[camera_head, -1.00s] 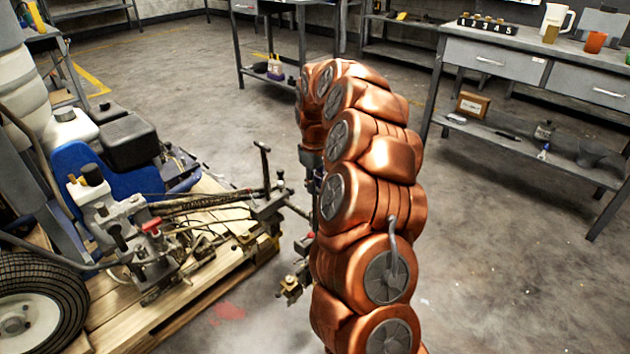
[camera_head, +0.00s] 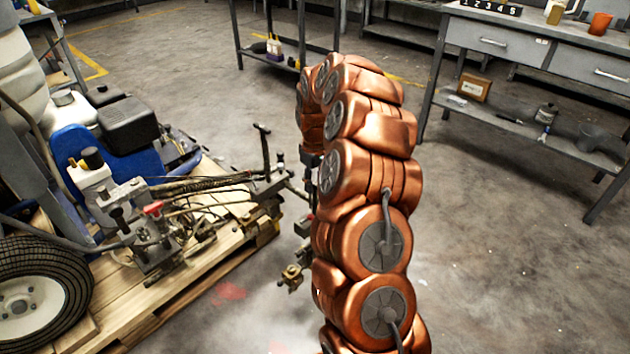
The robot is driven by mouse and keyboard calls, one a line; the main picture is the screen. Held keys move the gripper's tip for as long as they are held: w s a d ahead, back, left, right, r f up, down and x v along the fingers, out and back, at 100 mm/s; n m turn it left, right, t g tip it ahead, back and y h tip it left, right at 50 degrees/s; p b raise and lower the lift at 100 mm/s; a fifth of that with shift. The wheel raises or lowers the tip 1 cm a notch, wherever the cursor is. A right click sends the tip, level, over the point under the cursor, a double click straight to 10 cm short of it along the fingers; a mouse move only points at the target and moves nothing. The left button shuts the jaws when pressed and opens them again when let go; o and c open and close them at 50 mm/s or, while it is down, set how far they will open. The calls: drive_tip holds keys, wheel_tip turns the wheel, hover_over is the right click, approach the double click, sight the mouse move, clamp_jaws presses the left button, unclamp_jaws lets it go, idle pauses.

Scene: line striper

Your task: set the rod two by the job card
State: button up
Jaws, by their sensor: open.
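The line striper (camera_head: 110,190) stands on a wooden pallet at left, with a blue body, a white-rimmed wheel and a cluster of rods, hoses and clamps. A thin upright rod with a crossbar top (camera_head: 264,150) rises at its right end. A brass-coloured fitting (camera_head: 291,278) hangs low beyond the pallet edge. I cannot tell which rod is rod two, and I see no readable job card. My copper arm bends over at the top. The dark part of my gripper (camera_head: 311,163) shows just left of the arm; it is open, with its fingertips mostly hidden behind the arm.
A grey bench (camera_head: 545,45) at the upper right bears a black strip numbered 1 to 5 (camera_head: 491,8) and an orange cup (camera_head: 600,23). Its lower shelf holds a small box (camera_head: 474,87). Another shelf unit stands at the back.

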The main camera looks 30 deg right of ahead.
drive_tip(key=shift+r, duration=0.1)
wheel_tip(320, 180, up, 12)
idle(0.5)
idle(0.5)
